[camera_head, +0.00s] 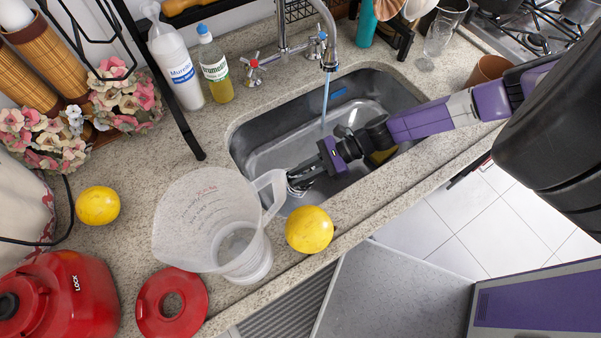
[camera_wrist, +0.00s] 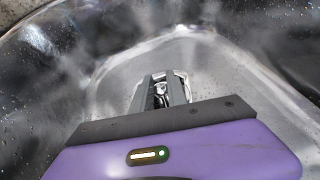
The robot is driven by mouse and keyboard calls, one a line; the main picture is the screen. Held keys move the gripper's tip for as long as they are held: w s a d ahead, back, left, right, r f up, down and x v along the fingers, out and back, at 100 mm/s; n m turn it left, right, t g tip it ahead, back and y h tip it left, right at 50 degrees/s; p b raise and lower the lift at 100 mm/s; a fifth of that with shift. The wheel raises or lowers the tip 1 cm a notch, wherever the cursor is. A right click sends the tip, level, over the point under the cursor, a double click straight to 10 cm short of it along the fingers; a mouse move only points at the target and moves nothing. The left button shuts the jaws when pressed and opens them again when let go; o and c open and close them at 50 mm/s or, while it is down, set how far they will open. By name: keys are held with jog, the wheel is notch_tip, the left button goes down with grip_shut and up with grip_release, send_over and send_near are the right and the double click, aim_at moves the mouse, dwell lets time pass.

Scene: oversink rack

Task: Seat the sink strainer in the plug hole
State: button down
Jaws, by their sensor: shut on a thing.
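My gripper (camera_head: 299,180) reaches down into the left part of the steel sink (camera_head: 262,125). It is shut on a small shiny metal thing, which looks like the sink strainer (camera_wrist: 160,90). In the wrist view the strainer shows only in part between the fingers of my gripper (camera_wrist: 161,92), with the basin (camera_wrist: 215,65) around it. In the head view, the measuring jug's handle is close beside the gripper, and the strainer is hard to make out. I cannot see the plug hole in either view.
The tap (camera_head: 329,60) runs water into the basin. A clear measuring jug (camera_head: 205,215) and a yellow lemon (camera_head: 309,230) stand at the sink's left front edge. Two bottles (camera_head: 175,65) (camera_head: 214,68) stand behind. A red lid (camera_head: 172,303) lies at front left.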

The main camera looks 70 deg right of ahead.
jog(key=shift+f, duration=0.2)
jog(key=c, duration=1.3)
grip_release()
jog(key=shift+r, duration=0.1)
jog(key=shift+r, duration=0.15)
jog(key=b+v, duration=0.2)
jog(key=v, duration=0.9)
jog(key=shift+s+d+r, duration=0.15)
jog(key=shift+s+d, duration=0.15)
jog(key=shift+s, duration=0.05)
